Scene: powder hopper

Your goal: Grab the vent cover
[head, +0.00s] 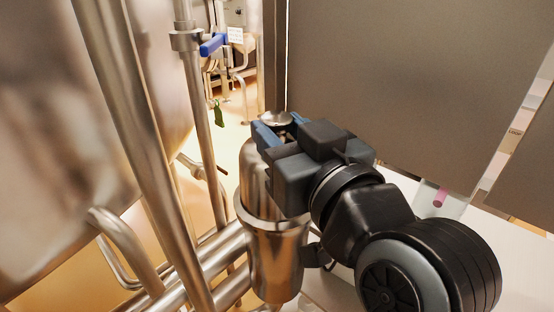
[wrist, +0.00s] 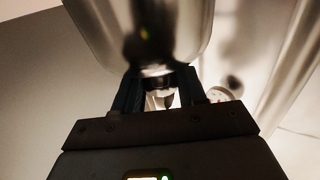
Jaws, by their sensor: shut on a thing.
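The vent cover looks to be the small round silver cap (head: 276,118) at the top of the upright steel vessel (head: 275,262) in the head view. My gripper (head: 281,127) reaches in from the right, its blue fingers on either side just below the cap. It is shut on the cap. In the wrist view my gripper (wrist: 158,88) has its dark fingers at a narrow metal part below a large shiny steel body (wrist: 140,35). The fingers hide much of the contact. I cannot tell whether the cap is still seated on the vessel or lifted.
Steel pipes (head: 196,130) and a large tank (head: 60,150) stand close on the left. A blue valve handle (head: 213,44) is behind them. A large grey panel (head: 410,80) stands behind my arm. A pale surface (head: 510,250) lies at the lower right.

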